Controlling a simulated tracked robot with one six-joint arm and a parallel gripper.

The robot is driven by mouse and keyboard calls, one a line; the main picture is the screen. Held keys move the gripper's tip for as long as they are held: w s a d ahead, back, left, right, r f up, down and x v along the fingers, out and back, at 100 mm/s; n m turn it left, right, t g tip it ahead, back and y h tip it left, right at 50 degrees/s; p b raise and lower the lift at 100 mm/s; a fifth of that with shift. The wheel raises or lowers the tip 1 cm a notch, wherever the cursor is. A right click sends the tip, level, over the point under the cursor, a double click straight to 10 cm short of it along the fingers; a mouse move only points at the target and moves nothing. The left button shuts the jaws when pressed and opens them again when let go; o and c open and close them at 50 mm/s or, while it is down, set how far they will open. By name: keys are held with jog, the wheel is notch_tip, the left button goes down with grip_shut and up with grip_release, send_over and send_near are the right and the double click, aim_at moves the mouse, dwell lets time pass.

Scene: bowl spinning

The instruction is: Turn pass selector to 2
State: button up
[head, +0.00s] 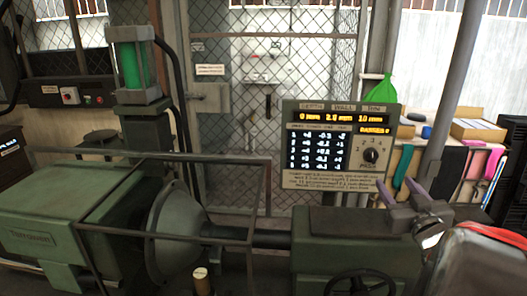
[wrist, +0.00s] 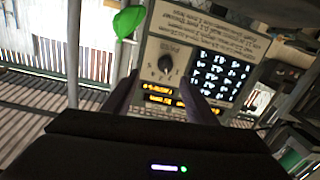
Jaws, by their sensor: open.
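The pass selector is a round black knob (head: 371,155) on the right side of a beige control panel (head: 287,180), with small numbers around it. Its pointer direction is too small to tell surely. In the wrist view the panel appears upside down, with the knob (wrist: 165,64) in the gap between my fingers. My gripper (head: 397,186) is at the lower right in the head view, below and to the right of the knob. Its two purple-grey fingers are apart and empty, and they also show in the wrist view (wrist: 159,84). They appear short of the knob, not touching it.
The panel has a lit display (head: 319,149) and amber readouts (head: 340,117). A green lathe-like machine (head: 60,225) with a wire guard frame fills the left front. A green block with a handwheel (head: 360,283) stands below the panel. A mesh fence (head: 215,60) is behind.

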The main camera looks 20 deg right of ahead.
aim_at(374, 159)
jog(key=shift+w+a+r+t, duration=0.25)
jog(key=shift+a+r+t, duration=0.1)
jog(key=shift+a, duration=0.1)
jog(key=x, duration=1.4)
jog(key=shift+a+f, duration=0.15)
jog(key=shift+f, duration=0.1)
jog(key=shift+c, duration=0.3)
jog(key=c, duration=1)
